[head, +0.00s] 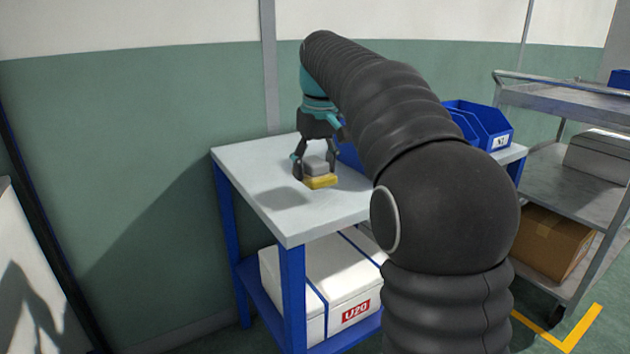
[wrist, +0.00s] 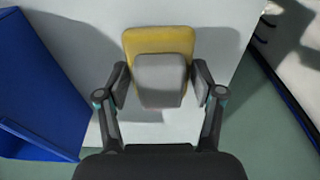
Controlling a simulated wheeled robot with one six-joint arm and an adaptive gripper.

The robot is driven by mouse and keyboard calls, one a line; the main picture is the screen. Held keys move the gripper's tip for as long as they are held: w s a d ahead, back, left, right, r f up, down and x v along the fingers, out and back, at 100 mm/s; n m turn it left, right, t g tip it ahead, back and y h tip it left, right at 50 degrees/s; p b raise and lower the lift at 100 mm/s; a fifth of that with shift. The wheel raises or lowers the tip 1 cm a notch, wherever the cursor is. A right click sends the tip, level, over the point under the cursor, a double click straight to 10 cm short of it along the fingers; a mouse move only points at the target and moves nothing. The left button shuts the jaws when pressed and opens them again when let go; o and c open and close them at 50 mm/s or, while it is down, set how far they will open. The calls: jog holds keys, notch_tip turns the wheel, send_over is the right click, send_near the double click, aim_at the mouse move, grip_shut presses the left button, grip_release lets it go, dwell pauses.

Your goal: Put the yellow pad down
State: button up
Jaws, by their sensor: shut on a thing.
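The yellow pad (head: 322,182) has a grey block-shaped grip (head: 316,165) on top. My gripper (head: 315,167) is shut on the grey grip, with the pad hanging under the fingers over the left part of the table (head: 265,160). In the wrist view the yellow pad (wrist: 158,42) shows beyond the grey grip (wrist: 160,80), with a finger on each side. A shadow lies on the table apart from the pad in the head view, so the pad seems to be above the top. The exact gap cannot be told.
Blue bins (head: 480,122) stand on the table to the right, partly behind my arm; a blue bin (wrist: 35,90) is at the left in the wrist view. The table's left front is clear. A white box (head: 330,280) sits on the lower shelf. A grey cart (head: 560,160) stands right.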

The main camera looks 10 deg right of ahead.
aim_at(319, 164)
jog(key=shift+f, duration=1.65)
jog(key=shift+f+b, duration=0.2)
jog(key=shift+b, duration=0.1)
jog(key=o, duration=1.3)
jog(key=shift+c, duration=0.2)
jog(key=shift+r, duration=0.1)
jog(key=r, duration=0.4)
jog(key=s+r, duration=0.1)
jog(key=r, duration=0.3)
jog(key=r+p, duration=0.1)
jog(key=r, duration=0.2)
jog(key=shift+s+d+r, duration=0.15)
jog(key=shift+d+r, duration=0.1)
jog(key=shift+r, duration=0.3)
jog(key=shift+s, duration=0.1)
